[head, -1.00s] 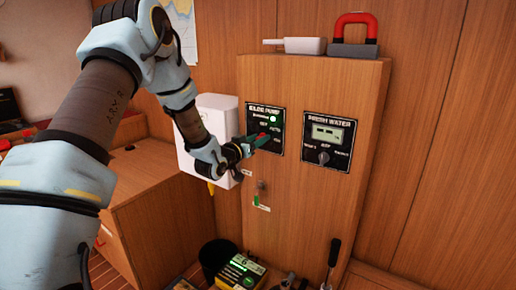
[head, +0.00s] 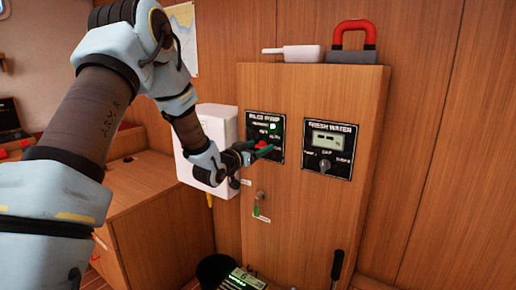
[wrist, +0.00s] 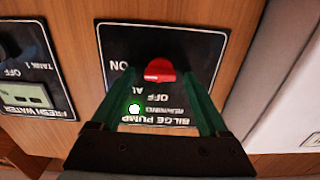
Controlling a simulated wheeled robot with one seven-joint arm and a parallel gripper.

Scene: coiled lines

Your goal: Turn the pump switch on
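The bilge pump panel (head: 258,117) is a black plate on the front of the wooden cabinet, with a green light (head: 273,126) lit on it. In the wrist view the panel (wrist: 112,42) appears upside down, with its red switch knob (wrist: 160,70) near the middle and the lit green light (wrist: 135,108) below. ON is printed left of the knob and OFF below it. My gripper (head: 262,150) is at the panel. In the wrist view its green fingers (wrist: 157,76) are open, one on each side of the knob, with gaps visible. Which label the knob points to is unclear.
The fresh water panel (head: 342,138), with a display and black knob, is to the right. A white box (head: 200,135) is close on the left of my gripper. A key-like item (head: 258,208) hangs below. A red-handled padlock shape (head: 352,45) sits on top of the cabinet.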

